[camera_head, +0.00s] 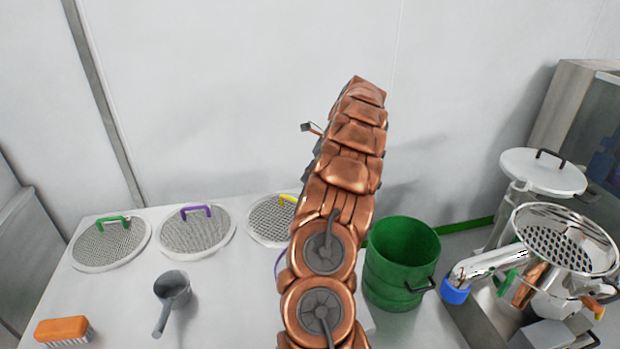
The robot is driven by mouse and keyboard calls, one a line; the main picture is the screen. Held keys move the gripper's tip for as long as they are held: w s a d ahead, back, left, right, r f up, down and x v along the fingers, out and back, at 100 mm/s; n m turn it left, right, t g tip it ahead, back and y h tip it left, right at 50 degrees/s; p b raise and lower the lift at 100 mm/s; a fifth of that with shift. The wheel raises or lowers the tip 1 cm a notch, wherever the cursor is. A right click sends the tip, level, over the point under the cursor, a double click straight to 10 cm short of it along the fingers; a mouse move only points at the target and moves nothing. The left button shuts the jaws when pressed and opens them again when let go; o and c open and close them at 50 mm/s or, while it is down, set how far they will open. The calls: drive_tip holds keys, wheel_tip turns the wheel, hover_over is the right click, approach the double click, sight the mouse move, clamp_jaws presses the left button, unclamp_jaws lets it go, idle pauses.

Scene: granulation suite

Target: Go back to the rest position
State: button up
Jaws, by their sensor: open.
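My copper-coloured arm rises through the middle of the picture, over the front of the white table (228,300) and up against the white wall. My gripper (311,129) is mostly hidden behind the arm. Only a small dark and copper part of it sticks out on the arm's left side, above the table. It is open, and I see nothing held in it.
Mesh sieves with green (111,244), purple (196,232) and yellow (270,220) handles lie along the table's back. A grey scoop (172,290) and an orange brush (63,329) lie in front. A green bucket (402,262) stands right of my arm, near steel machinery (565,240).

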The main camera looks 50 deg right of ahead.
idle(0.4)
drive_tip(key=w+a+r+n+g, duration=0.1)
drive_tip(key=a+r+n, duration=0.35)
drive_tip(key=a, duration=0.75)
drive_tip(key=a+r+n+g+y, duration=0.1)
drive_tip(key=a+r+n, duration=0.1)
drive_tip(key=a+n, duration=0.75)
drive_tip(key=w+a+r+n+g, duration=0.1)
drive_tip(key=a+r+n, duration=0.25)
drive_tip(key=a, duration=1.05)
drive_tip(key=s+a+n+g, duration=0.2)
drive_tip(key=s+a+n, duration=0.35)
drive_tip(key=a, duration=0.25)
drive_tip(key=s+a+f+n+h, duration=0.1)
drive_tip(key=s+n, duration=0.3)
drive_tip(key=s, duration=0.4)
drive_tip(key=s+a+f+n+h, duration=0.1)
drive_tip(key=s+a+f+n, duration=0.1)
drive_tip(key=s, duration=0.5)
drive_tip(key=s+a+f+n+g+h, duration=0.1)
drive_tip(key=s+a+f+n+h, duration=0.1)
drive_tip(key=s+a+n, duration=0.2)
drive_tip(key=s+n, duration=0.2)
drive_tip(key=s, duration=0.2)
drive_tip(key=shift+s+n, duration=0.3)
